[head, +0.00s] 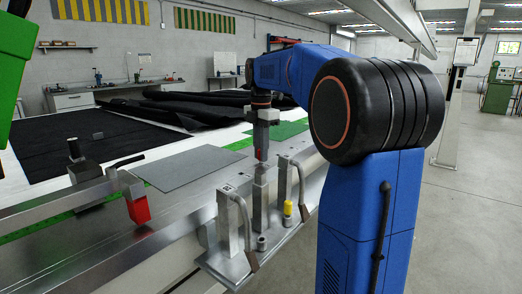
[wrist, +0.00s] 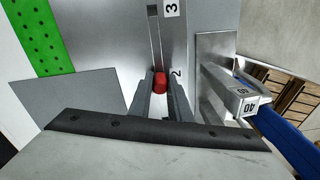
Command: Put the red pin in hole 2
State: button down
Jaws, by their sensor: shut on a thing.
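The red pin (wrist: 160,82) is held between the two fingers of my gripper (wrist: 162,98) in the wrist view. Its rounded red end shows just beyond the fingertips, beside the label "2" (wrist: 177,72) on the grey metal strip. In the head view my gripper (head: 262,147) points down above a metal post of the fixture, with a bit of red at its tip. The label "3" (wrist: 171,8) lies farther up the strip. Hole 2 itself is not visible; the pin and fingers may cover it. I cannot tell whether the pin touches the metal.
Upright posts with curved handles (head: 245,235) stand close around the gripper on the fixture plate (head: 228,268). A block marked "40" (wrist: 245,102) is right of the fingers. A grey plate (head: 188,168) lies left on the bench.

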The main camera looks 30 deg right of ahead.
jog(key=shift+f, duration=0.25)
jog(key=c, duration=1.6)
grip_release()
jog(key=shift+o, duration=0.2)
notch_tip(320, 180, up, 17)
jog(key=shift+r, duration=0.15)
